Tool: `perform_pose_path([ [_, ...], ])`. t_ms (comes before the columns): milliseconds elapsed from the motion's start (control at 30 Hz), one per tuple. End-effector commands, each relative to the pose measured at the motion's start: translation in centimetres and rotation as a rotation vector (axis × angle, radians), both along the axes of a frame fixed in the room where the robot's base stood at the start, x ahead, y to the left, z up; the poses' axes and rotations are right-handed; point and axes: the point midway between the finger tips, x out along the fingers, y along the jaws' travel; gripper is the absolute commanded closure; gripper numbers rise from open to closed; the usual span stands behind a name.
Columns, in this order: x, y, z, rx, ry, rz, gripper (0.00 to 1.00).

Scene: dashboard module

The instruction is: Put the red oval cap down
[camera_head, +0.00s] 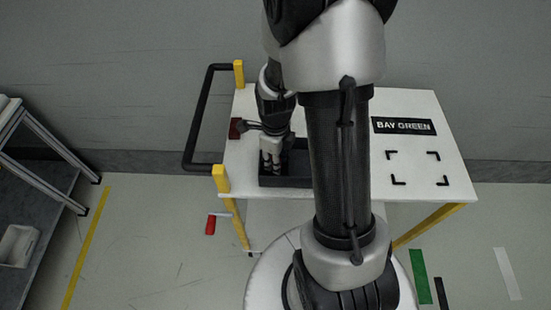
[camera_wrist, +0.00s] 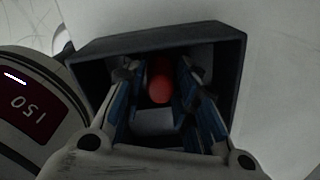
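The red oval cap (camera_wrist: 160,84) shows in the wrist view as a rounded red shape between the fingertips. My gripper (camera_wrist: 160,78) is closed in with a fingertip against each side of the cap. The fingers reach down inside a dark open-topped box (camera_wrist: 240,75). In the head view my gripper (camera_head: 271,163) points down at the left part of the same black box (camera_head: 290,183) on the white table; the cap is hidden there. I cannot tell whether the cap touches the box floor.
A grey round device with a dark red "150" display (camera_wrist: 27,118) is beside the box in the wrist view. The white table (camera_head: 425,112) has a "BAY GREEN" label (camera_head: 403,126) and a corner-marked area (camera_head: 418,168), both clear. A red object (camera_head: 210,224) lies on the floor.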

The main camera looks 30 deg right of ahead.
Motion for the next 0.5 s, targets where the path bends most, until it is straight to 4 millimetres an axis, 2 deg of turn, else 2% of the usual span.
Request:
perform_pose_path([
  [200,0.00,0.00,0.05,0.000,0.000,0.000,0.56],
  [500,0.00,0.00,0.09,0.000,0.000,0.000,0.56],
])
